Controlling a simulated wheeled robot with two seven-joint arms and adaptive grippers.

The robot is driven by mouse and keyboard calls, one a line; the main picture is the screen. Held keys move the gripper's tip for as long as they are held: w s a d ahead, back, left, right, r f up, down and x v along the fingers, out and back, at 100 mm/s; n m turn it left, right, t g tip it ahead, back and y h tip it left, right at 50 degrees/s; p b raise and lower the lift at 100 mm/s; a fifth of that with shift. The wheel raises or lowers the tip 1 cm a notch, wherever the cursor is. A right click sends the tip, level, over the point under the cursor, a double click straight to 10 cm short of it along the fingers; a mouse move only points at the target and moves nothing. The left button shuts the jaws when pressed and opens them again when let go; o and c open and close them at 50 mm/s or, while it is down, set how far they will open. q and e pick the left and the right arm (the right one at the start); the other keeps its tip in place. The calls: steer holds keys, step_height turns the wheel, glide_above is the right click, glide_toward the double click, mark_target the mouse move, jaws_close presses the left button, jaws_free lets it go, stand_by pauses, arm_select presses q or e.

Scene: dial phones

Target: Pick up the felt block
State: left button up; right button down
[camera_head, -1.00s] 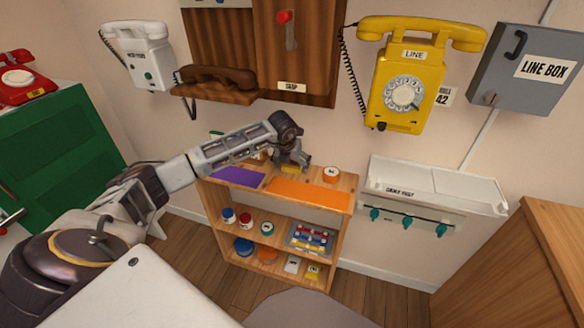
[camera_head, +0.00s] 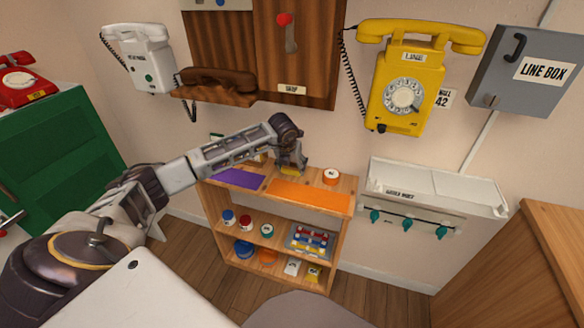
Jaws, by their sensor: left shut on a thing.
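My left arm reaches in from the left, and its gripper (camera_head: 291,168) points down at the back of the wooden shelf's top board. The gripper is shut on a small yellowish block at its fingertips, which I take to be the felt block (camera_head: 289,172). The fingers hide most of the block. I cannot tell whether it still touches the board. My right gripper is not in view.
The wooden shelf (camera_head: 340,205) bears a purple sheet (camera_head: 238,178), an orange sheet (camera_head: 308,196) and an orange-and-white roll (camera_head: 331,176). Several jars stand lower down. A yellow wall phone (camera_head: 405,85) hangs above, and a white trough (camera_head: 435,190) is at right.

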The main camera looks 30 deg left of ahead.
mark_target(291, 166)
arm_select(q)
steer(key=shift+r, duration=0.15)
steer(key=shift+s+r, duration=0.2)
steer(key=shift+r, duration=0.25)
step_height(291, 166, up, 6)
steer(key=shift+f+p, duration=0.1)
steer(key=shift+p, duration=0.55)
steer(key=shift+s+d, duration=0.1)
steer(key=shift+s, duration=0.1)
steer(key=s, duration=0.3)
steer(key=s+d, duration=0.1)
steer(key=s, duration=0.2)
steer(key=s+d, duration=0.1)
steer(key=s, duration=0.2)
steer(key=shift+s, duration=0.1)
steer(key=s+d, duration=0.2)
steer(key=s, duration=0.7)
steer(key=shift+s+d, duration=0.2)
steer(key=shift+d, duration=0.05)
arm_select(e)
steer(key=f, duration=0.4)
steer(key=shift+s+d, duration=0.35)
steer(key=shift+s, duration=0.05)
